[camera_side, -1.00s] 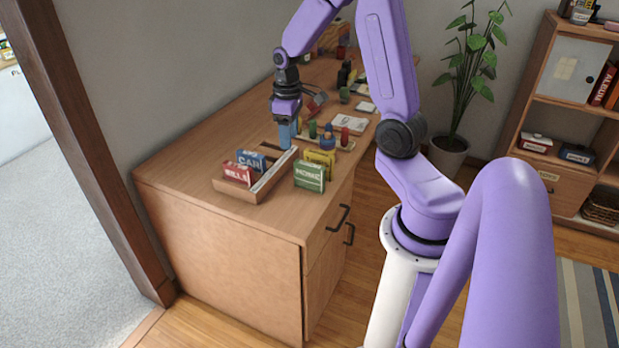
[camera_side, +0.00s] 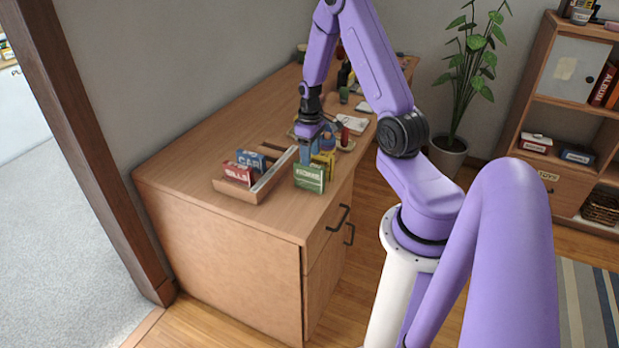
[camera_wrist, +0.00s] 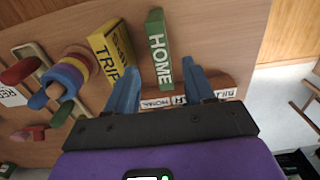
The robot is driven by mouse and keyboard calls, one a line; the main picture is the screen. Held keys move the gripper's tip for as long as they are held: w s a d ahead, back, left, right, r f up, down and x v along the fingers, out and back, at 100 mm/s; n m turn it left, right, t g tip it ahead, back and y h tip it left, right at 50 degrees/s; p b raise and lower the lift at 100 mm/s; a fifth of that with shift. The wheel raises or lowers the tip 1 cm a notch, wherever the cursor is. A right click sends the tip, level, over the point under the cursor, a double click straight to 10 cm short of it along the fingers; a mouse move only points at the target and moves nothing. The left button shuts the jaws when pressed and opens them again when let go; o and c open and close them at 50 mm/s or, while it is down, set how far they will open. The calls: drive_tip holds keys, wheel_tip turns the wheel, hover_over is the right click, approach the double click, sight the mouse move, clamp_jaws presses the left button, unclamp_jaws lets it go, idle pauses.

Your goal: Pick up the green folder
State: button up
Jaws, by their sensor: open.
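The green folder (camera_side: 309,178), labelled HOME, stands upright on the desk top near its right edge, to the right of the wooden tray. In the wrist view the green folder (camera_wrist: 158,50) lies ahead of my fingers, roughly in line with the gap between them. My gripper (camera_side: 307,152) is open and empty, just above and behind the folder in the side view. Its blue fingers also show in the wrist view (camera_wrist: 158,80), apart from each other.
A yellow folder (camera_wrist: 106,55) stands close beside the green one. Stacked coloured rings (camera_wrist: 67,77) are beyond the yellow folder. The front left desk top is clear.

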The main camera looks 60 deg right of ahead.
sight(309, 189)
drive_tip(key=shift+w+a+f, duration=0.1)
drive_tip(key=shift+f, duration=4.4)
clamp_jaws()
